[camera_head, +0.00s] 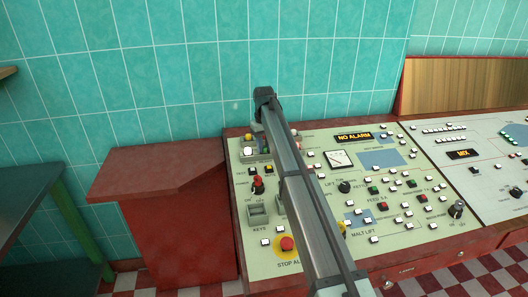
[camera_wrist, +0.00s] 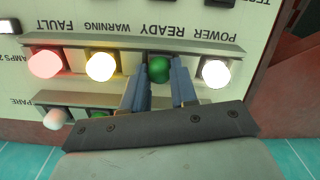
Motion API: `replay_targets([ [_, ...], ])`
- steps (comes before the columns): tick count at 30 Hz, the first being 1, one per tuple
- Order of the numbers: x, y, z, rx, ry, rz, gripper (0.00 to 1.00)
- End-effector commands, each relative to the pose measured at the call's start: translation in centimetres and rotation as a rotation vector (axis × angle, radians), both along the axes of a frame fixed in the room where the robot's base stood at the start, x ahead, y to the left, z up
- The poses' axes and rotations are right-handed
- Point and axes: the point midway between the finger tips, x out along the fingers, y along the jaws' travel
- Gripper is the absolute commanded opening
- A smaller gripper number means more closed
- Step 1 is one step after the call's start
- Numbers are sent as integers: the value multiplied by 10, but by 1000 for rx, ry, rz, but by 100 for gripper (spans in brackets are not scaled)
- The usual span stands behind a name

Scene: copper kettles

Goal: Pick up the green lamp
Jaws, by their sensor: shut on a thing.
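The green lamp (camera_wrist: 159,69) is a small round dome under the label READY in the wrist view, in a row of lamps. My gripper (camera_wrist: 160,88) has its two blue-grey fingers on either side of the green lamp and is shut on it. The lamp appears to be still in line with the row; I cannot tell whether it is lifted at all.
A lit white lamp (camera_wrist: 215,72), a yellow lamp (camera_wrist: 101,66) and a red lamp (camera_wrist: 45,62) share the row. A second row, labelled SPARE, holds a whitish lamp (camera_wrist: 57,119) and a green one. The control panel (camera_head: 330,215) has many buttons, including a red stop button (camera_head: 287,243). A tiled wall (camera_head: 200,60) stands behind.

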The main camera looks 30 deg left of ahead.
Motion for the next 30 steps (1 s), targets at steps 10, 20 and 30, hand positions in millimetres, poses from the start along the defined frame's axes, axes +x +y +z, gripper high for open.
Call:
replay_targets([
  [10, 0, 0, 0, 0, 0, 0, 0],
  [20, 0, 0, 8, 1, 0, 0, 0],
  [30, 1, 1, 58, 1, -2, 0, 0],
])
